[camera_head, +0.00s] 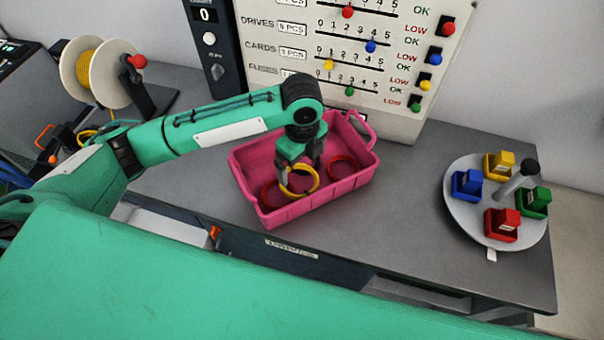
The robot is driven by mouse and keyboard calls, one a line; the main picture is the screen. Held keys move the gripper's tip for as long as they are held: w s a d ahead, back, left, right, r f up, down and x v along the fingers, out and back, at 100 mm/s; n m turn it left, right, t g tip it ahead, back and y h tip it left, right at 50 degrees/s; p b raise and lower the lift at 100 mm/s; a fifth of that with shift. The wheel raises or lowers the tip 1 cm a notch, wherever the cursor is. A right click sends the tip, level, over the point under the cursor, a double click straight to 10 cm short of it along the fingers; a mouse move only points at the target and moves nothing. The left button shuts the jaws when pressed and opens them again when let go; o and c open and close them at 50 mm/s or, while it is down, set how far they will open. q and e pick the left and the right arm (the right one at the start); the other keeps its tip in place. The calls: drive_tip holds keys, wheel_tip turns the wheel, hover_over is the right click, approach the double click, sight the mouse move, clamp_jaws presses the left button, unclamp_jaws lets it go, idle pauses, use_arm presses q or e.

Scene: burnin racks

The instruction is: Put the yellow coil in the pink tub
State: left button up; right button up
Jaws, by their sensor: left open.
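The pink tub (345,188) stands on the grey bench near the middle of the view. The yellow coil (312,188) shows inside the tub's outline, near the left gripper's fingertips; whether it touches the tub floor I cannot tell. My left gripper (298,180) points down into the tub, open, with its fingers at the yellow coil. Red coils lie in the tub, one at the right (342,163) and one at the left (268,193), partly hidden by the gripper and yellow coil. My right gripper is not in view.
A round grey tray (462,215) with several coloured boxes and a post stands at the right. A panel (300,55) with sliders rises behind the tub. A yellow spool (90,70) stands at the left. The bench (410,220) between tub and tray is clear.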

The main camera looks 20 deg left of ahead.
use_arm(q)
drive_tip(key=shift+r, duration=2.1)
